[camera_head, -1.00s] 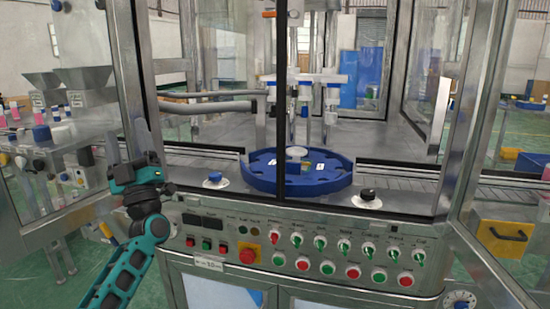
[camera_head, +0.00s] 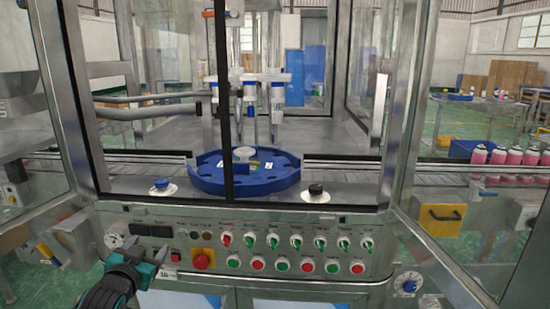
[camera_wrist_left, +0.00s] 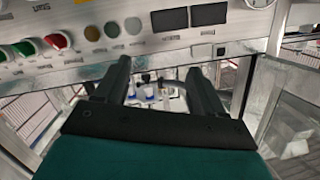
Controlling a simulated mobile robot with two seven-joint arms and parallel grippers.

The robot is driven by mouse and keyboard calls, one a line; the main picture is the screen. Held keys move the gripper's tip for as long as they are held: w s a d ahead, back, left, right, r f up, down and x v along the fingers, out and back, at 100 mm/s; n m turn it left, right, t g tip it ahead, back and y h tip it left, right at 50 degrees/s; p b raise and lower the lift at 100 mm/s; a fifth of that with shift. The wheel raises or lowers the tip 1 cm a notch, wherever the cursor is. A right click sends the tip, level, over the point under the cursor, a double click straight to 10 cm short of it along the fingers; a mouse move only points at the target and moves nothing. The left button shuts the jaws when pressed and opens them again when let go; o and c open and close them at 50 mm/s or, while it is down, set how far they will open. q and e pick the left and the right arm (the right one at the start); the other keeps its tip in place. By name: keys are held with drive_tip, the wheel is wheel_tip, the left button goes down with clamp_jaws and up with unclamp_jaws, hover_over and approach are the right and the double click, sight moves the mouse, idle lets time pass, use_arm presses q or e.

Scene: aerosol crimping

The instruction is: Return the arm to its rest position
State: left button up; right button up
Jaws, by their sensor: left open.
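My left gripper (camera_head: 150,258) is low at the left in the head view, in front of the lower left part of the control panel (camera_head: 320,250). In the left wrist view its two dark fingers (camera_wrist_left: 160,82) stand apart with nothing between them. The teal and black wrist of my left arm shows below the panel's left end; the rest of the arm runs out of the bottom of the head view. My right gripper is in neither view.
The crimping machine's blue round table (camera_head: 245,186) sits behind the panel, inside the glazed frame. A red emergency button (camera_head: 202,259) is just right of my left gripper. An open glass door stands on the right. Pink cans (camera_head: 496,156) stand farther right.

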use_arm(q)
drive_tip(key=s+d+f+g+h, duration=0.1)
drive_tip(key=s+d+f, duration=0.3)
drive_tip(key=s, duration=0.6)
drive_tip(key=s+d+f+g+h, duration=0.1)
drive_tip(key=s+d+f, duration=0.3)
drive_tip(key=s+f, duration=0.4)
drive_tip(key=s+d+f+g, duration=0.3)
drive_tip(key=s+f, duration=0.3)
drive_tip(key=s, duration=0.6)
drive_tip(key=shift+s+d+f+n+h, duration=0.35)
drive_tip(key=shift+d+f+n+h, duration=0.05)
drive_tip(key=shift+d, duration=0.2)
